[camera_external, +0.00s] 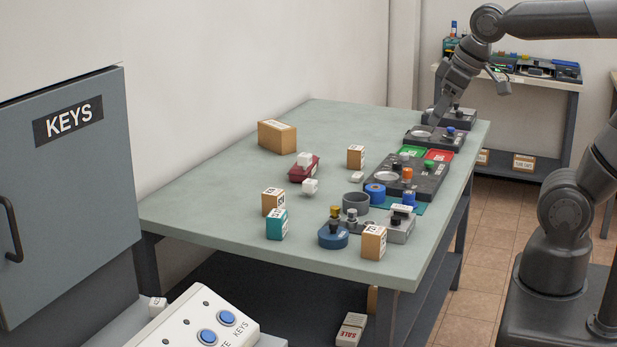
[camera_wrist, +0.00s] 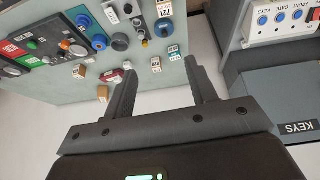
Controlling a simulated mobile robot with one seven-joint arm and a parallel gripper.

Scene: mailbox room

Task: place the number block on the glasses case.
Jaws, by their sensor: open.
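Several labelled blocks stand on the table, and I cannot tell which is the number block: a teal one (camera_external: 277,225), a tan one beside it (camera_external: 273,202), a tan one near the front edge (camera_external: 373,243) and a tan one further back (camera_external: 356,157). The teal block also shows in the wrist view (camera_wrist: 174,52). A dark red case (camera_external: 303,172), possibly the glasses case, lies mid-table with a white piece (camera_external: 304,160) on or against it; it shows small in the wrist view (camera_wrist: 112,76). My gripper (camera_wrist: 157,78) is open and empty, over the table's far right end in the external view.
A cardboard box (camera_external: 277,137) stands near the wall. Black panels (camera_external: 408,181), trays, a grey ring (camera_external: 355,203) and stamp-like items crowd the right side. The grey-green table (camera_external: 215,205) is clear at left. A keys cabinet (camera_external: 60,190) stands front left.

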